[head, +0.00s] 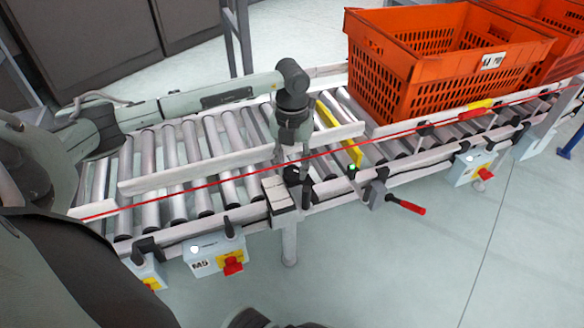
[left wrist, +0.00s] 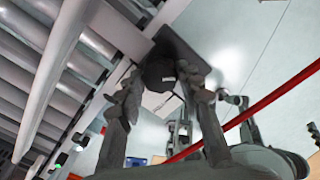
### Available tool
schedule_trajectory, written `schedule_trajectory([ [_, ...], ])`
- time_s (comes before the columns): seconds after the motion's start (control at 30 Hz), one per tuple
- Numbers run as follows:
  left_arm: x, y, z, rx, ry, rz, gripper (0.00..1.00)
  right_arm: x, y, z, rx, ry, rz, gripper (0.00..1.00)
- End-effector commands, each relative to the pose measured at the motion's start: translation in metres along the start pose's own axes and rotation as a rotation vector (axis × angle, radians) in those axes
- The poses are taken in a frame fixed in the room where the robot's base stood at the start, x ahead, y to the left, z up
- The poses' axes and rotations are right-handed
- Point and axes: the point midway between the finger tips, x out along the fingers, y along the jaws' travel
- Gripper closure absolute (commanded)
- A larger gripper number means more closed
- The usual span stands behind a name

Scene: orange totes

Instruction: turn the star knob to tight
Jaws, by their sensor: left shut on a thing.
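The star knob (left wrist: 160,73) is a small black knob with a light mark on its face. In the left wrist view it sits between the two fingers of my left gripper (left wrist: 157,92), which is shut on it. In the head view the left gripper (head: 293,165) points down at the conveyor's near side rail, and the dark knob is mostly hidden by the fingers. I cannot read any tight or loose marking. My right gripper cannot be made out.
An orange tote (head: 440,75) stands on the rollers at right, with another behind it. A yellow stop bar (head: 340,135) crosses the rollers. A red cord (head: 225,178) runs along the near side. A red-handled lever (head: 405,204) sticks out near the knob. Control boxes (head: 215,258) hang below.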

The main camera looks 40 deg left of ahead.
Motion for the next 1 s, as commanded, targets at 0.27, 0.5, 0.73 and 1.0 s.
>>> schedule_trajectory([
  [0.27, 0.001, 0.000, 0.002, 0.260, -0.005, 0.000, 0.93, -0.026, 0.005, -0.002, 0.001, 0.014, 0.017, 0.60],
  [0.5, 0.001, 0.000, 0.002, 0.488, -0.006, 0.000, 0.93, -0.051, 0.009, 0.000, 0.004, 0.024, 0.032, 0.60],
  [0.73, 0.001, 0.000, 0.002, 0.706, -0.007, -0.001, 0.93, -0.067, 0.005, -0.011, -0.001, 0.089, 0.029, 0.60],
  [1.0, 0.001, -0.001, 0.002, 0.957, -0.007, 0.000, 0.93, -0.074, -0.026, -0.074, -0.023, 0.367, -0.033, 0.60],
])
